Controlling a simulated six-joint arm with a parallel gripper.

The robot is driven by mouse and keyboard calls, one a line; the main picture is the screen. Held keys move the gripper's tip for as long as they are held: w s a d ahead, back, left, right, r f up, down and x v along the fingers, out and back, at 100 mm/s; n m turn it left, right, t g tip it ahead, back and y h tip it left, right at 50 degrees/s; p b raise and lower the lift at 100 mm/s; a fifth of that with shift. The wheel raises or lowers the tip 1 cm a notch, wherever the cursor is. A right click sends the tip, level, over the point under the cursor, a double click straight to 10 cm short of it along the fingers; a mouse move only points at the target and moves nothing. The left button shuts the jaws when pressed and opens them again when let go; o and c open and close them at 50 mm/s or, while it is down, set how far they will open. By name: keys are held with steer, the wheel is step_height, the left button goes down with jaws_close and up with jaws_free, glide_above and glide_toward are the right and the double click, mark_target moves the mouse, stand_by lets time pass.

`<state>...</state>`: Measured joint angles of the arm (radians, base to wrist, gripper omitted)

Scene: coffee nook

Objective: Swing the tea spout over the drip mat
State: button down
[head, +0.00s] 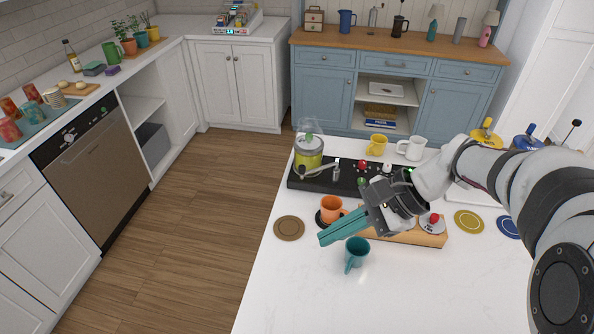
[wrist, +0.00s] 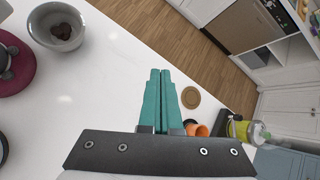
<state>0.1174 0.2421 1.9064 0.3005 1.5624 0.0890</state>
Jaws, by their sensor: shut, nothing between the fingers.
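A grey metal spout (head: 322,170) reaches rightward from the front of the yellow-green vessel with the clear dome (head: 308,152), which stands at the left end of a long black base (head: 345,185). I cannot tell for sure which round mat is the drip mat. A dark round mat (head: 319,219) lies partly hidden under or beside the orange mug (head: 331,208), and a brown round mat (head: 289,228) lies bare to its left. My gripper (head: 323,238) is shut and empty, its teal fingers pointing left in front of the orange mug. The fingers also show in the wrist view (wrist: 160,73).
A teal mug (head: 356,252) stands just in front of my fingers. Yellow and white mugs stand behind the base. The front counter (head: 300,290) is clear.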

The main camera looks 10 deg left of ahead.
steer(key=s+d+f+n+t+h, duration=0.25)
steer(key=s+d+n+h, duration=0.2)
steer(key=s+n, duration=0.4)
steer(key=w+a+f+n+t, duration=0.1)
steer(key=w+a+n+t, duration=0.25)
steer(key=w, duration=0.45)
steer(key=w+a+f+n+t+h, duration=0.15)
steer(key=w+a+n, duration=0.25)
steer(key=w, duration=0.4)
steer(key=w+a+f+n+t, duration=0.1)
steer(key=w+a+n+t, duration=0.25)
steer(key=w, duration=0.45)
steer(key=w+a+f+n+t+h, duration=0.2)
steer(key=w+a+f+n+t, duration=0.4)
steer(key=a+f+n+t, duration=0.3)
steer(key=w+g, duration=0.1)
steer(key=w, duration=0.9)
steer(key=s+d, duration=0.1)
steer(key=s+d+n, duration=0.1)
steer(key=d, duration=0.1)
steer(key=shift+s+r+h, duration=0.2)
steer(key=shift+r+h, duration=0.1)
steer(key=shift+r, duration=0.1)
